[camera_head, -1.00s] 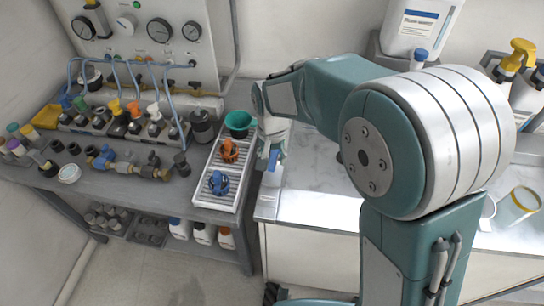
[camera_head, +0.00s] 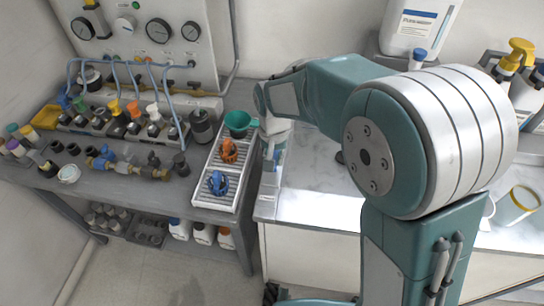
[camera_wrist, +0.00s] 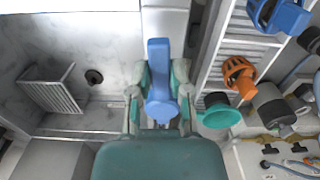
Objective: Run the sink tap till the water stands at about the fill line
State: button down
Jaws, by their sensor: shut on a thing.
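My gripper (camera_wrist: 159,95) is shut on a blue lever (camera_wrist: 158,60), with one finger on each side of it. The lever appears to be the tap handle; the spout is not clear to me. In the head view my gripper (camera_head: 273,150) is at the left end of the pale marble-look worktop, mostly hidden by my arm. The sink basin (camera_wrist: 115,40) is at the left in the wrist view, with a dark round drain (camera_wrist: 93,77). I make out no running water, no water level and no fill line.
A drip tray (camera_head: 215,190) beside the gripper holds an orange valve part (camera_head: 229,151) and a blue one (camera_head: 218,183), with a green funnel (camera_head: 238,121) behind. Blue-hosed valves crowd the left bench.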

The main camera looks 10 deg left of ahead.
jog(key=n, duration=0.1)
jog(key=d+n, duration=0.1)
jog(key=n, duration=0.1)
jog(key=shift+w+d+f, duration=0.1)
jog(key=shift+w+d, duration=0.05)
jog(key=shift+d, duration=0.15)
jog(key=shift+w+d+n, duration=0.5)
jog(key=shift+n, duration=1.05)
jog(key=shift+w+d+n, duration=0.55)
jog(key=shift+n, duration=1.05)
jog(key=shift+w+d+n, duration=0.5)
jog(key=shift+n, duration=1.05)
jog(key=c, duration=0.6)
grip_release()
jog(key=shift+w, duration=0.1)
jog(key=shift+o, duration=0.2)
